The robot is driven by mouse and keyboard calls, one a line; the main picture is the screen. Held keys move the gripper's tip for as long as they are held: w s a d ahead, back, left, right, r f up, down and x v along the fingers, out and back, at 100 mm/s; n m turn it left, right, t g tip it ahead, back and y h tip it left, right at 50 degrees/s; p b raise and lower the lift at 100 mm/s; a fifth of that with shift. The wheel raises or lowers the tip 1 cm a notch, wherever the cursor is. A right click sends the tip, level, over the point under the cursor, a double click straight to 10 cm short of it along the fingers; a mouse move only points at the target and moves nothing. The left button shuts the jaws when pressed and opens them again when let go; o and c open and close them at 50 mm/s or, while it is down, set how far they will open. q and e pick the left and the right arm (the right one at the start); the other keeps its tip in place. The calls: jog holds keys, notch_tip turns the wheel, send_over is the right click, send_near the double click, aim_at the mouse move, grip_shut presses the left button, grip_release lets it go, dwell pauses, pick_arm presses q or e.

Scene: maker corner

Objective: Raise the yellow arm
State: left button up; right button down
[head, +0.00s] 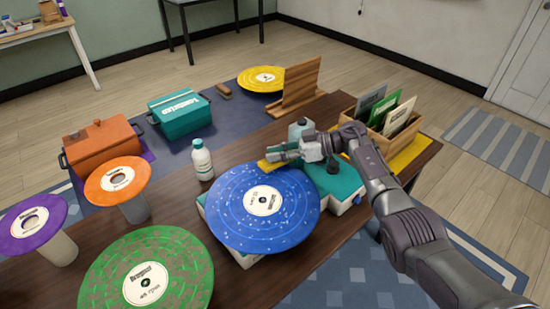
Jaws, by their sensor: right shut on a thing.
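The turntable has a white and teal body (341,183), with a blue speckled record (262,211) on it. A small yellow piece, which looks like the end of the yellow arm (271,165), shows at the far edge of the record. My right gripper (288,151) is shut on the yellow arm and hides most of it. I cannot tell whether the yellow end touches the record or is above it. My left gripper is not in view.
A white bottle (202,162) stands left of the turntable. A green record (146,276) is at front left, with orange (117,181) and purple (33,224) records on stands. A wooden crate of sleeves (375,128) is behind my right arm.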

jog(key=m+y+b, duration=0.1)
jog(key=b, duration=0.1)
jog(key=w+d+r+y+b, duration=0.1)
jog(key=b, duration=0.1)
jog(key=d+r+m+y+b, duration=0.1)
jog(key=shift+w+m+y+b, duration=0.25)
jog(key=shift+m+y+b, duration=0.05)
jog(key=shift+y+b, duration=0.1)
jog(key=shift+w+d+r+m+y+b, duration=0.15)
jog(key=shift+d+r+m+y+b, duration=0.15)
jog(key=shift+b, duration=0.2)
jog(key=shift+r, duration=0.1)
